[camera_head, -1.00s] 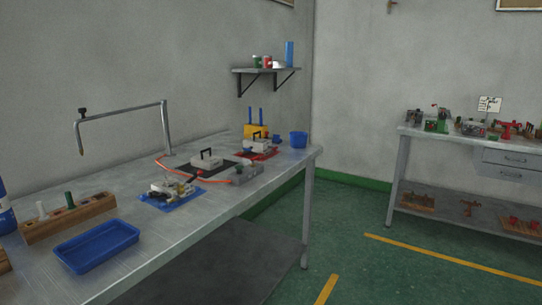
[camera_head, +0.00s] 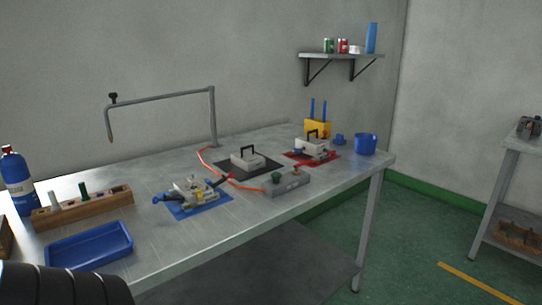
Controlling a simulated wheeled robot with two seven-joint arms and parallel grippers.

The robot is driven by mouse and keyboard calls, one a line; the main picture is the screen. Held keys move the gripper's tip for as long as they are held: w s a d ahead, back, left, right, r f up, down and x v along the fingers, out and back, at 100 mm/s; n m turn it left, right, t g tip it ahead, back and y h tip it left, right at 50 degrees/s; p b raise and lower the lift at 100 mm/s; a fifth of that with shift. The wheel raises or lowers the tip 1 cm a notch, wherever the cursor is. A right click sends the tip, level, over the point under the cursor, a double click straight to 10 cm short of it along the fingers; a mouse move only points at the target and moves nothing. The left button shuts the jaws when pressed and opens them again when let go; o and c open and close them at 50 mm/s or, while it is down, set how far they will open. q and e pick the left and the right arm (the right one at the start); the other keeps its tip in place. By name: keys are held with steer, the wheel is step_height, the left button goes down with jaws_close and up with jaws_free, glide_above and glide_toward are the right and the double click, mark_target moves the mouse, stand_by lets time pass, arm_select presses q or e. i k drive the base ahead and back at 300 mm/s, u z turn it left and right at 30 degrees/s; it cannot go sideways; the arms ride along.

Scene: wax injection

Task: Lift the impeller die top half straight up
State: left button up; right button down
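Several die-like metal pieces stand on the workbench, and I cannot tell which one is the impeller die top half. A grey block with a black arched handle (camera_head: 248,159) sits on a black mat (camera_head: 262,173). Another grey block with a black handle (camera_head: 312,147) sits on a red mat (camera_head: 325,160). Neither of my grippers is in view.
The metal workbench (camera_head: 222,222) also holds a blue tray (camera_head: 88,246), a wooden rack (camera_head: 85,211), a blue bottle (camera_head: 17,180), a grey control box (camera_head: 288,184), a blue cup (camera_head: 366,144) and a bent-pipe stand (camera_head: 212,115). A second bench (camera_head: 510,190) stands at right. The front middle is clear.

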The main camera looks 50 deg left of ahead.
mark_target(248, 160)
steer(key=u, duration=0.5)
steer(key=i, duration=0.95)
steer(key=u, duration=0.7)
